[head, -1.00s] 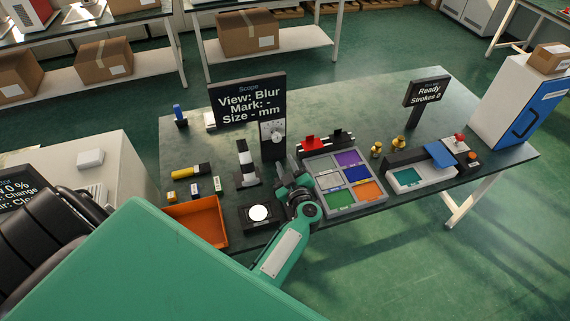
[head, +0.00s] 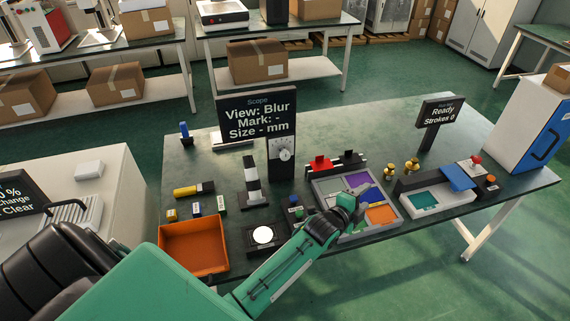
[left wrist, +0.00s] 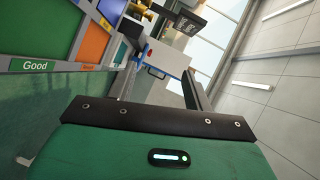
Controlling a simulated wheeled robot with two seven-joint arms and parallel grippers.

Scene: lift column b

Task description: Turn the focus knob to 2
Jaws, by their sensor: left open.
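The focus knob (head: 284,155) is a pale round dial on the dark post under the Scope sign (head: 257,112). The sign reads "View: Blur, Mark: -, Size - mm". The dial's marks are too small to read. My left gripper (head: 362,203) is over the front of the coloured sorting tray, right of and nearer than the knob, and not touching it. In the left wrist view its two fingers (left wrist: 158,84) stand wide apart with nothing between them. The knob does not show in the left wrist view. My right gripper is not in view.
The scope's striped column (head: 253,180) and a black block with a white disc (head: 263,235) stand left of my arm. The sorting tray (head: 398,208) lies under the gripper. An orange bin (head: 193,247) is at the front left.

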